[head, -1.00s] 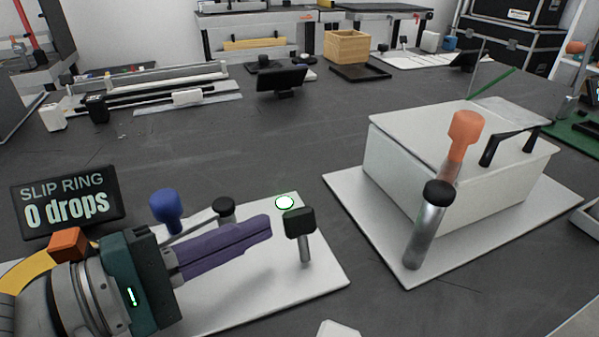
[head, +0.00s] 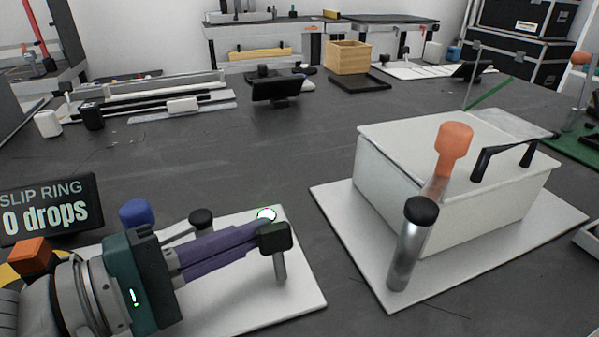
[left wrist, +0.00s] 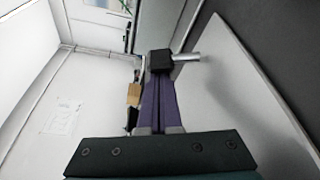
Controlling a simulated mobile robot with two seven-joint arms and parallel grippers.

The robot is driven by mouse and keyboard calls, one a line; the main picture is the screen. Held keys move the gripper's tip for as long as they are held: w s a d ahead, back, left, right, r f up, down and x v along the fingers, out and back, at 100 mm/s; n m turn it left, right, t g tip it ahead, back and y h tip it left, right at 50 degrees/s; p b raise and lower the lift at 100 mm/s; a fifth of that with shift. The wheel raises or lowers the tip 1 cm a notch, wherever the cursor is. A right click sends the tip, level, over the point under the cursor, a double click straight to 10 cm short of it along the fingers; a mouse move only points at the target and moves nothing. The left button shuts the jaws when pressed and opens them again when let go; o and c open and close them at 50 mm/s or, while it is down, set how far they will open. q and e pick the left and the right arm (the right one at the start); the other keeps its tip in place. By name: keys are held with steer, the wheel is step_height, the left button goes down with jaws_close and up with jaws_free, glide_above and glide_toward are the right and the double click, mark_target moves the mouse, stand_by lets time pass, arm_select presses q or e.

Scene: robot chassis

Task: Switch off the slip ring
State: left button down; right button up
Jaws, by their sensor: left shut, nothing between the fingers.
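The slip ring station is a white base plate (head: 235,305) with a black sign (head: 48,208) reading "SLIP RING 0 drops". On the plate are a round white light with a green rim (head: 267,214) and a black-capped metal post (head: 275,237). My left gripper (head: 258,234) is shut and empty, its purple fingers reaching over the plate. The fingertips overlap the edge of the post's black cap in the head view; contact cannot be told. In the left wrist view, the black cap (left wrist: 160,62) is just beyond the fingertips. My right gripper is not in view.
A blue knob (head: 136,212) and a black knob (head: 201,219) stand behind the left gripper. To the right is a white lidded box (head: 385,185) with an orange knob (head: 454,147) and a black-topped cylinder (head: 413,240). Dark table lies clear behind the plate.

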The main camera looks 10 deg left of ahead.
arm_select(q)
steer(key=shift+s+d+r+m+t, duration=0.25)
steer(key=shift+s+m+t, duration=0.15)
steer(key=shift+m, duration=0.6)
steer(key=m, duration=0.1)
steer(key=s+m, duration=0.1)
steer(key=d+m+t+h, duration=0.1)
steer(key=m, duration=0.1)
steer(key=shift+s+r, duration=0.2)
steer(key=shift+r, duration=0.05)
steer(key=v, duration=1)
steer(key=shift+f, duration=0.1)
steer(key=shift+w, duration=0.1)
